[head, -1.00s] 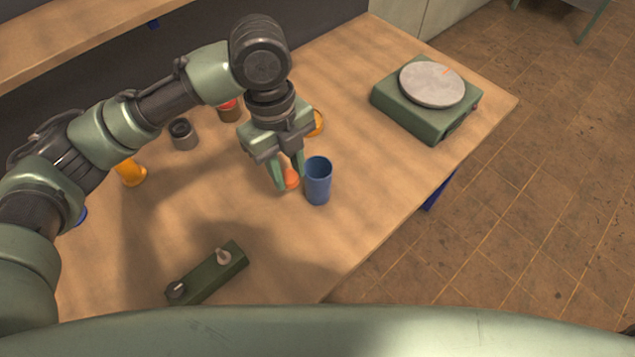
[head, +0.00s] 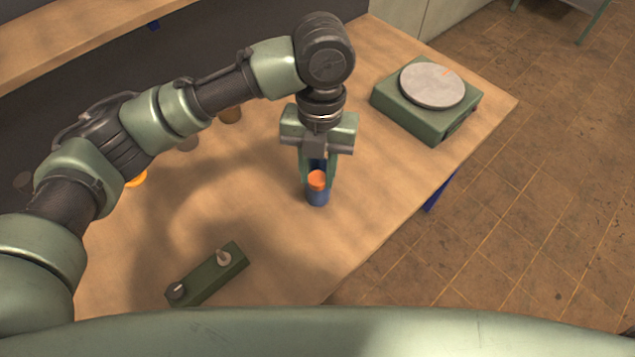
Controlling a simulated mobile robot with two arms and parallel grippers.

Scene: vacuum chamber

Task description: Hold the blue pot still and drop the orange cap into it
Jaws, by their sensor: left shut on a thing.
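The blue pot (head: 317,198) stands upright on the wooden table, right of the table's middle. The orange cap (head: 317,179) is at the pot's mouth, between the fingertips of my left gripper (head: 318,180). My left gripper points down, shut on the orange cap, directly over the pot. Its fingers and the cap hide most of the pot's rim, so I cannot tell whether the cap is above the rim or partly inside. My right gripper is not in the head view.
A green device with a round grey plate (head: 432,86) stands at the table's back right corner. A green box with two knobs (head: 208,274) lies near the front. A brown cup (head: 231,114) and an orange object (head: 137,179) are partly behind my left arm. The table's middle is clear.

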